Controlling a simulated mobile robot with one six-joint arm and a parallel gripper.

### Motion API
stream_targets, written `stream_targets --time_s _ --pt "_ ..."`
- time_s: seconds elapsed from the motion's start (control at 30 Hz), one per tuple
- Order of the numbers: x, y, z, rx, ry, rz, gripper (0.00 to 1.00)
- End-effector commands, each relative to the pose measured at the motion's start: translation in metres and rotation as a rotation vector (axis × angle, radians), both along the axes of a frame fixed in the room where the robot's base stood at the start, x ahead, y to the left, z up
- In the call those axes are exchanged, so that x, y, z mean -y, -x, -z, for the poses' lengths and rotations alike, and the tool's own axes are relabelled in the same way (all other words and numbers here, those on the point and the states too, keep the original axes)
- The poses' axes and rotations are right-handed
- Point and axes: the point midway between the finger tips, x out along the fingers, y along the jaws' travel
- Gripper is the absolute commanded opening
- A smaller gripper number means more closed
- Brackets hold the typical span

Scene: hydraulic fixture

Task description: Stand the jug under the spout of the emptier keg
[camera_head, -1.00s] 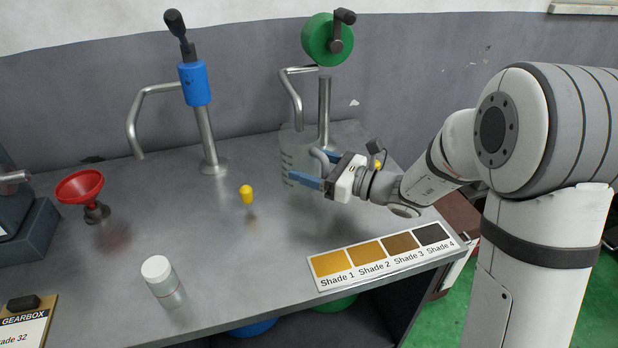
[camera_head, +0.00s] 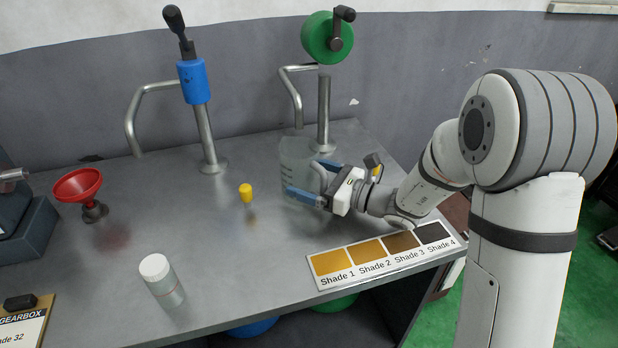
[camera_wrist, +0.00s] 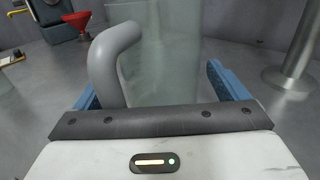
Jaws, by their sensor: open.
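The clear graduated jug (camera_head: 297,158) appears upright on the bench, just below and in front of the tip of the bent spout (camera_head: 295,95) on the green-topped tap (camera_head: 322,40). I cannot tell whether it is directly under that tip. My gripper (camera_head: 308,179) is open, its blue fingers on either side of the jug's handle side. In the wrist view the jug (camera_wrist: 165,60) and its grey handle (camera_wrist: 103,70) stand between the fingers (camera_wrist: 155,92). The blue-topped tap (camera_head: 195,82) has its own spout (camera_head: 131,118). A blue keg (camera_head: 252,327) and a green keg (camera_head: 335,304) are mostly hidden below; their levels do not show.
A yellow plug-like piece (camera_head: 246,193) stands left of the jug. A shade card (camera_head: 350,275) lies at the front edge. A white-capped bottle (camera_head: 162,281) and red funnel (camera_head: 78,186) are further left.

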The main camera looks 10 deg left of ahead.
Motion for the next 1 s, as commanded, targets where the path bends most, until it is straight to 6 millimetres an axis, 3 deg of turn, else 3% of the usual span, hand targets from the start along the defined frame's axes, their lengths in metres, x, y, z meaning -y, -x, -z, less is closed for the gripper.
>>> stream_targets --time_s 0.2,0.7,1.0 --pt "0.002 0.0 -0.004 0.0 0.0 0.001 0.94" --pt "0.096 0.023 -0.003 -0.001 0.0 0.004 0.94" --pt "0.116 0.029 -0.003 0.0 0.0 -0.001 0.94"
